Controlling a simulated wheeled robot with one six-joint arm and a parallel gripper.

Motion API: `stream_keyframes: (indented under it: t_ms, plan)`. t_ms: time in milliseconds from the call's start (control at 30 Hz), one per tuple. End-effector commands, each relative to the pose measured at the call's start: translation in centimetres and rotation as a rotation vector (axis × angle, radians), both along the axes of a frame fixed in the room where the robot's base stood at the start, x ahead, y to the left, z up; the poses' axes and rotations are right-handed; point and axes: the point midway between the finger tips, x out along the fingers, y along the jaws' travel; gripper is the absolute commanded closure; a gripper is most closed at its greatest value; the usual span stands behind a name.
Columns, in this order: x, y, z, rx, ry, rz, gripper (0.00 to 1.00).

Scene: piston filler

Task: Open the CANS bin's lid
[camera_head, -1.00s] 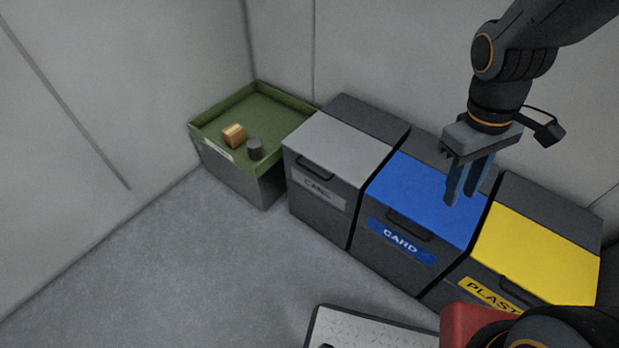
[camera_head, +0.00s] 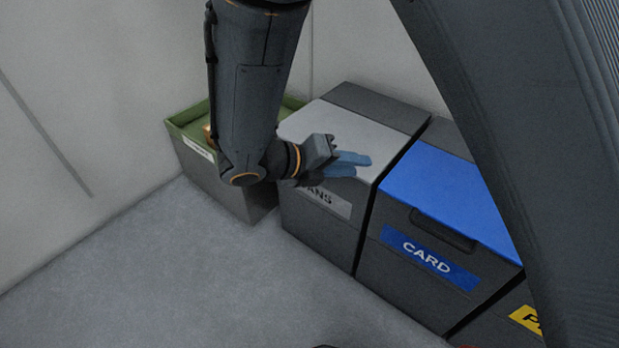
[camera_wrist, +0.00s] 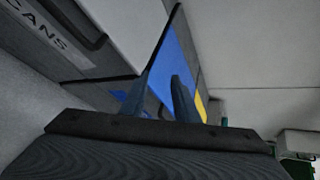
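The CANS bin is a dark box with a light grey lid (camera_head: 365,138) and a grey CANS label (camera_head: 335,203) on its front. Its lid is down. In the wrist view the CANS label (camera_wrist: 38,30) shows at upper left, with the dark handle (camera_wrist: 75,22) beside it. My gripper (camera_head: 362,165) is in front of the lid's front edge, its blue fingers pointing right. It hides the handle in the head view. In the wrist view the two fingers (camera_wrist: 163,98) stand apart with nothing between them. I cannot tell whether the gripper touches the bin.
The CARD bin with a blue lid (camera_head: 450,195) stands right of the CANS bin. A yellow label (camera_head: 527,320) shows beyond it, partly behind my arm. The floor in front is clear.

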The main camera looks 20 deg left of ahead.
Motion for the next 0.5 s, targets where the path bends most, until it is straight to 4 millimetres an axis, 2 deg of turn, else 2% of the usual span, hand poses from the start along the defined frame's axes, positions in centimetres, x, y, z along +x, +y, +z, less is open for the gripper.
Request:
stream_keyframes:
  t_ms: [33,100,233,300,400,500]
  plan:
    - [0.4,2.5,-2.4,-0.073,0.012,0.102,0.72]
    - [0.6,5.5,-3.7,-0.174,0.021,0.227,0.72]
    - [0.4,10.2,-5.6,-0.331,0.022,0.404,0.72]
    - [0.1,12.1,-6.2,-0.392,0.017,0.467,0.72]
    - [-0.2,13.8,-6.7,-0.453,0.011,0.527,0.72]
    - [-0.2,14.6,-7.0,-0.481,0.008,0.554,0.72]
